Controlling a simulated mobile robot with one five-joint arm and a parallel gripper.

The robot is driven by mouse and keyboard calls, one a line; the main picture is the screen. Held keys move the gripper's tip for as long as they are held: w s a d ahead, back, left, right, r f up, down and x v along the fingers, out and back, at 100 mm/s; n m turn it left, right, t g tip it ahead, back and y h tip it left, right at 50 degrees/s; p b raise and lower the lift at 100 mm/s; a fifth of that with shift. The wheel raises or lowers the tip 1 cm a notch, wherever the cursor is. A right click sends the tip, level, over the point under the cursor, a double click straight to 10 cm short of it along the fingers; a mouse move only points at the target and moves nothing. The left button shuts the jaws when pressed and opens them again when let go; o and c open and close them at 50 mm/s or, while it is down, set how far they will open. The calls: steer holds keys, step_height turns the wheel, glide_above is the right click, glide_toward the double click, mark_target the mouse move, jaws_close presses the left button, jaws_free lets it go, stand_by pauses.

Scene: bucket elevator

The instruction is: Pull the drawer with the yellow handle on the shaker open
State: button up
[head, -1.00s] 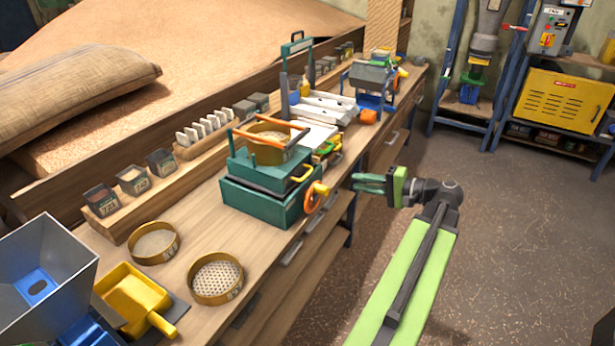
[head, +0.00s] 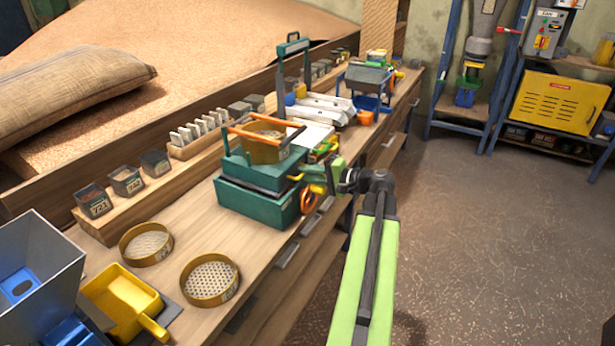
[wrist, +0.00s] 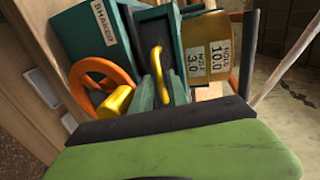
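The shaker (head: 257,203) is a teal box on the bench with a brass sieve (head: 265,150) clamped on top under orange bars. Its label (wrist: 104,22) reads SHAKER in the wrist view. The yellow handle (wrist: 158,68) is on its front, and in the head view (head: 296,178) it is partly covered. My gripper (head: 318,174) is at the shaker's front, with its teal fingers beside the handle. In the wrist view the handle lies between or just beyond the fingers, and contact cannot be made out. The drawer looks closed.
An orange handwheel (wrist: 98,80) with a yellow knob (wrist: 115,102) sits close beside my fingers. Two loose sieves (head: 210,279) and a yellow scoop (head: 122,295) lie on the bench. A blue-framed machine (head: 370,85) stands farther back. The floor at right is clear.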

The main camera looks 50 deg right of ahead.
steer(key=shift+w, duration=0.1)
jaws_close()
stand_by(1.4)
